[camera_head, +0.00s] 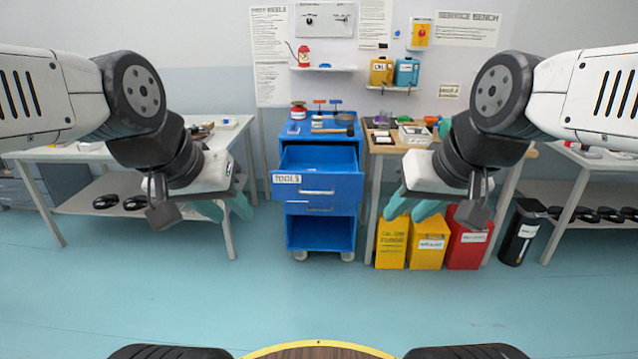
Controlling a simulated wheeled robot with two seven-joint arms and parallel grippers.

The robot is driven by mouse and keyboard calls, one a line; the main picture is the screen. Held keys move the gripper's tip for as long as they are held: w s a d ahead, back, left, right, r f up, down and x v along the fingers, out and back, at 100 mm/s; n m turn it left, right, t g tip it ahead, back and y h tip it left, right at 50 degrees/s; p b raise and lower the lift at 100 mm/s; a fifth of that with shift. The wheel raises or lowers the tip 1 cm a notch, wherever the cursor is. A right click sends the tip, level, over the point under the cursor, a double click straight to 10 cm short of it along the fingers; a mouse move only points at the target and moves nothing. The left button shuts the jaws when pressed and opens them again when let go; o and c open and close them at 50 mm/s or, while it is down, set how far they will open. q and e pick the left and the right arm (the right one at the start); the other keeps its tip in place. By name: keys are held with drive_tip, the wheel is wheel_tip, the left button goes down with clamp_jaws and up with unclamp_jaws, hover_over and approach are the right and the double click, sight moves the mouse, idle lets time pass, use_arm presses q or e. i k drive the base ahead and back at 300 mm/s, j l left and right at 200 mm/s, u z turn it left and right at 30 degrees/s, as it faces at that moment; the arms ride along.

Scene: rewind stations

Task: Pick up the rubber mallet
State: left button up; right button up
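What looks like the rubber mallet (348,130) lies on top of the blue tool cart, near its front right, with a dark head and a pale handle pointing left. It is small in the picture, so details are unclear. My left gripper (225,208) hangs left of the cart, with its teal fingers apart and nothing between them. My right gripper (411,208) hangs right of the cart in front of the bins, also open and empty. Both grippers are well short of the mallet and apart from it.
The blue cart (345,187) has its top drawer pulled out toward me. A wooden bench (385,149) with trays stands right of it, above yellow bins (428,250) and a red bin (466,250). A white table (60,153) is at left. The floor ahead is clear.

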sight(350, 130)
drive_tip(key=i+l+u, duration=0.25)
drive_tip(key=i, duration=0.55)
drive_tip(key=i+l+u, duration=0.25)
drive_tip(key=i+l, duration=0.3)
drive_tip(key=i, duration=0.25)
drive_tip(key=i+l+u, duration=0.25)
drive_tip(key=i+l, duration=0.4)
drive_tip(key=i, duration=0.05)
